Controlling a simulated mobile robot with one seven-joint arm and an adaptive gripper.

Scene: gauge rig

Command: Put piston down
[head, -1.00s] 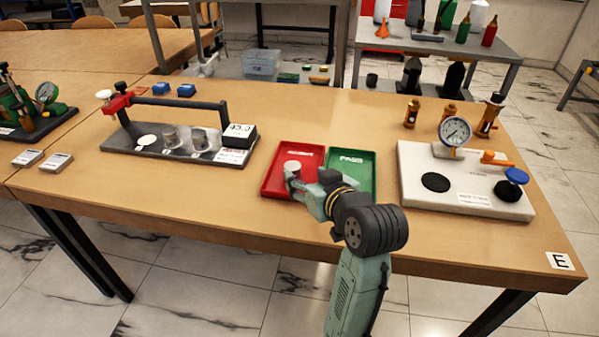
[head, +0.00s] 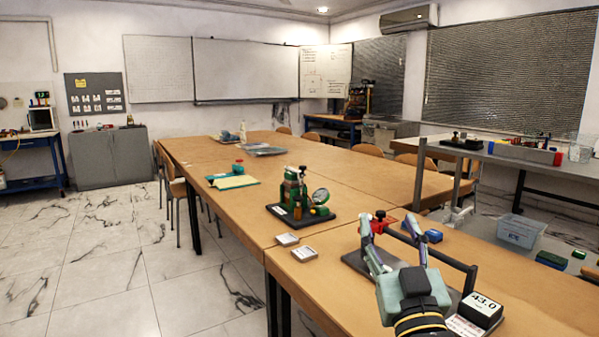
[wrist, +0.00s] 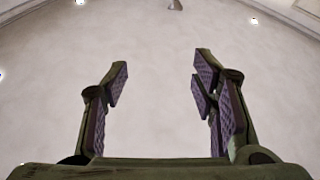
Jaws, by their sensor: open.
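My gripper (head: 389,228) is raised at the lower right of the head view, in front of the gauge rig. Its two fingers are spread apart. The wrist view shows the open gripper (wrist: 160,75) with nothing between the fingers, only a pale plain surface behind. No piston can be made out in either current view. The rig with the dark bar (head: 440,250) and red clamp (head: 379,222) is partly hidden behind my gripper and wrist. Its display box (head: 482,309) reads about 43.0.
Two small pale blocks (head: 287,239) lie near the table's left edge. A green gauge device (head: 300,200) on a black base stands behind them. A blue block (head: 433,235) lies behind the rig. A clear bin (head: 521,231) is at the right. The long table (head: 270,160) beyond is largely clear.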

